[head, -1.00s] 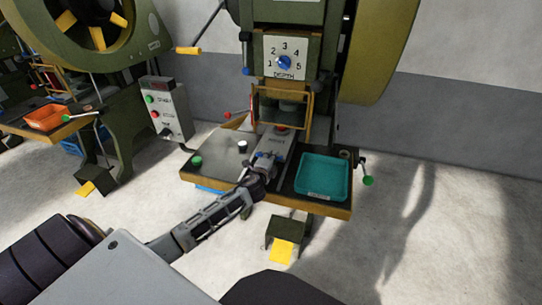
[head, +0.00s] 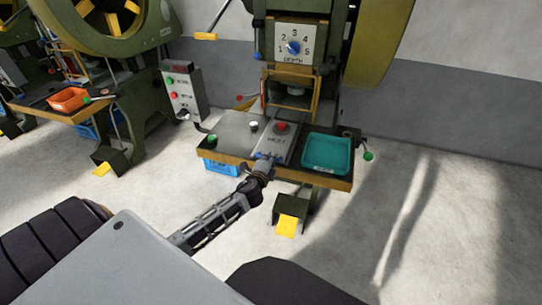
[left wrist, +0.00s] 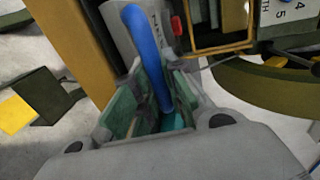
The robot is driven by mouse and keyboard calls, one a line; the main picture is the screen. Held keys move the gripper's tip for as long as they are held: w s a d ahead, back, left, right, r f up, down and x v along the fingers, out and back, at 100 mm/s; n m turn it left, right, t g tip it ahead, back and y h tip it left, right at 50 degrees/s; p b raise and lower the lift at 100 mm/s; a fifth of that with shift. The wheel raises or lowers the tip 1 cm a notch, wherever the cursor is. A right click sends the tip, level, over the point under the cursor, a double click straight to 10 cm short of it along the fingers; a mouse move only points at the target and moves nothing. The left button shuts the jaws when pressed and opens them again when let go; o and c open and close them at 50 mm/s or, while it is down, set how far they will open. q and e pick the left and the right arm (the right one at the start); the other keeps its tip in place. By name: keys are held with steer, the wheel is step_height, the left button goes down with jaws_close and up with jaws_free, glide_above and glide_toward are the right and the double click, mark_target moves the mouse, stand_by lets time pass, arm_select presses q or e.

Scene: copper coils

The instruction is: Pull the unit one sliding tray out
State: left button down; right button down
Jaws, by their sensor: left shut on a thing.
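The unit one sliding tray is a grey plate (head: 275,145) with dark lettering, on the press table (head: 225,152). It reaches from near the press opening to the table's front edge. A red round part (head: 281,127) sits at its rear. My left gripper (head: 266,161) is at the tray's front end, shut on its blue handle. In the left wrist view the blue handle (left wrist: 143,45) runs between the fingers of my gripper (left wrist: 150,90), largely hiding the grip. My right gripper is not in view.
A teal bin (head: 327,154) stands on the table's right side. A green-knobbed lever (head: 368,156) sticks out at right. A control box (head: 183,90) stands left of the press. A yellow pedal (head: 287,226) is on the floor below. The floor at right is clear.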

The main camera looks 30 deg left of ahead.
arm_select(q)
steer(key=shift+s+d, duration=0.1)
steer(key=shift+d, duration=0.35)
steer(key=c, duration=1.5)
jaws_free()
steer(key=shift+o, duration=0.2)
steer(key=shift+f, duration=0.1)
steer(key=shift+s, duration=0.1)
steer(key=v, duration=1.1)
steer(key=shift+s+a+r, duration=0.25)
steer(key=shift+s+a, duration=0.05)
steer(key=shift+s, duration=0.05)
